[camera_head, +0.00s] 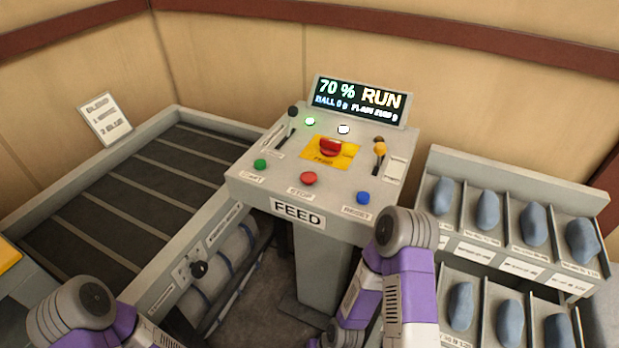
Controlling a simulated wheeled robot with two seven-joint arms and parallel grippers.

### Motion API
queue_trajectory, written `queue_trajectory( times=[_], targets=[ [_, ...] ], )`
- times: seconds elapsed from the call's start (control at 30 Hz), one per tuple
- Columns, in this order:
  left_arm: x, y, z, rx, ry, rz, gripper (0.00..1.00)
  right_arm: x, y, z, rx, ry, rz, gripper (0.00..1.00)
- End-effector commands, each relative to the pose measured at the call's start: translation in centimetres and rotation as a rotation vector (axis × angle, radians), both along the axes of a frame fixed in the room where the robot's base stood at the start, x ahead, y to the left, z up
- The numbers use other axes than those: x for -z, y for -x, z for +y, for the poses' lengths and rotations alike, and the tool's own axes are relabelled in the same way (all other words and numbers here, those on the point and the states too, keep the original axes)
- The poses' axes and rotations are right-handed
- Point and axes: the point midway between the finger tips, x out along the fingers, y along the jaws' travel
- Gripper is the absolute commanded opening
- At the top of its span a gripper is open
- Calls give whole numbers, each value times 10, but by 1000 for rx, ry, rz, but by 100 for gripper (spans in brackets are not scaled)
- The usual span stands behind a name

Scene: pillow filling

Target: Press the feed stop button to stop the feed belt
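The feed console (260,185) stands in the middle, labelled FEED. A red stop button (309,179) sits on its sloped top near the front edge, above a STOP label. A green start button (260,164) is to its left and a blue reset button (363,198) to its right. A larger red mushroom button (330,147) sits on a yellow plate behind. The display (360,98) reads 70 % RUN. My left arm shows at the lower left and my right arm at the lower middle, in front of the console. Neither gripper's fingers can be seen.
A dark feed belt (110,190) with light cross bars lies at the left inside a grey frame. Racks at the right hold several blue pillow-like pieces (487,210). A lever with a yellow knob (380,149) stands on the console's right side. A sign (105,119) leans at the back left.

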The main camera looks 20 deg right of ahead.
Motion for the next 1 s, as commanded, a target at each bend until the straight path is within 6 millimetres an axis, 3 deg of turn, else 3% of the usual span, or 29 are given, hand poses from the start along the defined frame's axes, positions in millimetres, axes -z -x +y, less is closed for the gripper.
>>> queue_trajectory(
  times=[0.33,0.83,1.0],
  targets=[
    [0,0,0,0,0,0,84,0,0,0,0,0,0,79],
    [0,0,0,0,0,0,84,0,0,0,0,0,0,3],
    [0,0,0,0,0,0,84,0,0,0,0,0,0,0]
  ],
)
